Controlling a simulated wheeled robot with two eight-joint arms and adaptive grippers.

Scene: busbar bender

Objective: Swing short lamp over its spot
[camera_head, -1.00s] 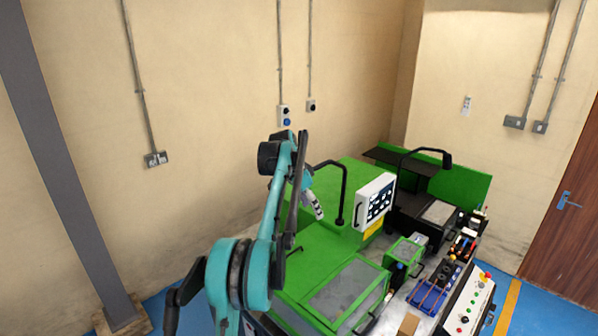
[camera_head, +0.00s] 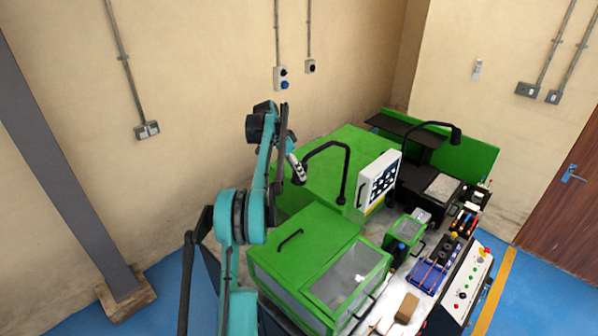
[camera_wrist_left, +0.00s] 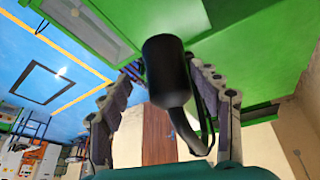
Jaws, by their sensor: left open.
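A near black gooseneck lamp (camera_head: 347,165) stands on the green machine top, its arm bending over to the left in the head view. Its head (camera_head: 298,179) hangs by my left gripper (camera_head: 296,165). In the left wrist view the lamp head (camera_wrist_left: 168,75) is a black cylinder between the two fingers of my left gripper (camera_wrist_left: 160,92). The fingers are open, with a gap at the left finger; contact on the right side cannot be told. A second black lamp (camera_head: 430,126) stands farther right. My right gripper is not in view.
A white control panel (camera_head: 379,180) stands just right of the near lamp. A green box with a clear window (camera_head: 340,276) is in front. A button console (camera_head: 466,285) lies at the right. The wall (camera_head: 200,90) closes off the back.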

